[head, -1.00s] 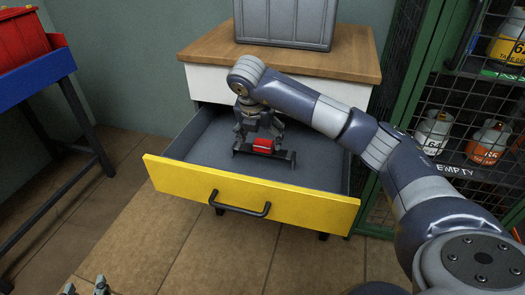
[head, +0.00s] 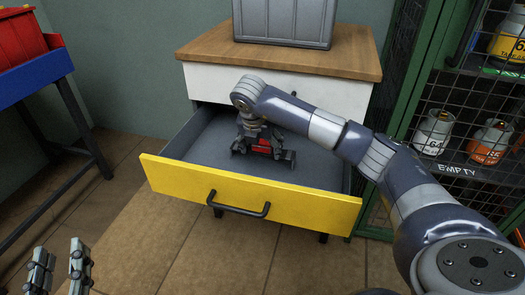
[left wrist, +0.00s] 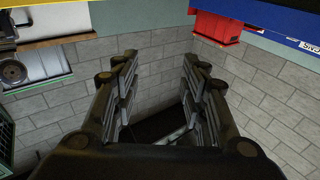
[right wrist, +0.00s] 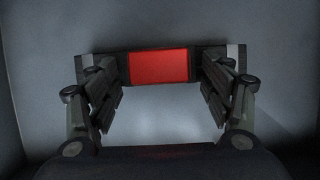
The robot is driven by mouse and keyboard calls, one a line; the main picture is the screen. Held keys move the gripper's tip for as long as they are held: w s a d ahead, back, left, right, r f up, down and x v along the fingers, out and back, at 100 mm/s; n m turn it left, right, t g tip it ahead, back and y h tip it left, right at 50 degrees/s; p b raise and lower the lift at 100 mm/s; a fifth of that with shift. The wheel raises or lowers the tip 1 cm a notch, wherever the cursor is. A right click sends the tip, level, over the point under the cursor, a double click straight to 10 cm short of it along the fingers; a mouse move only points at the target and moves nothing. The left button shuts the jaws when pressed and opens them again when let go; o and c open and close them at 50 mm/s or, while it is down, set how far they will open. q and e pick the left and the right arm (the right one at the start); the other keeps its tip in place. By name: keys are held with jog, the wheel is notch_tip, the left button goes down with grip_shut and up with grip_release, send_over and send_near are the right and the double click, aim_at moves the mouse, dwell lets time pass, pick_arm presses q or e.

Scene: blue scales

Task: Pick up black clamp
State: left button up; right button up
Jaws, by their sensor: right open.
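The black clamp (head: 285,157), with a red middle part, lies in the open drawer (head: 185,180) with the yellow front. In the right wrist view the clamp (right wrist: 160,66) lies across the picture, its red block in the middle and grey bands near both ends. My right gripper (head: 258,146) is down in the drawer just over the clamp. In the right wrist view its open fingers (right wrist: 160,85) stand on either side of the red block, with gaps between. My left gripper (head: 57,262) is open and empty at the lower left, away from the drawer; its fingers show apart in the left wrist view (left wrist: 160,80).
A grey case (head: 285,22) stands on the wooden top (head: 210,48) above the drawer. A blue table (head: 35,72) with a red bin (head: 20,38) is at the left. A green mesh cage (head: 405,95) with gas bottles is at the right.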

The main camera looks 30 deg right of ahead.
jog(key=shift+c, duration=0.5)
jog(key=shift+s, duration=0.1)
jog(key=c, duration=1.1)
jog(key=shift+c, duration=0.2)
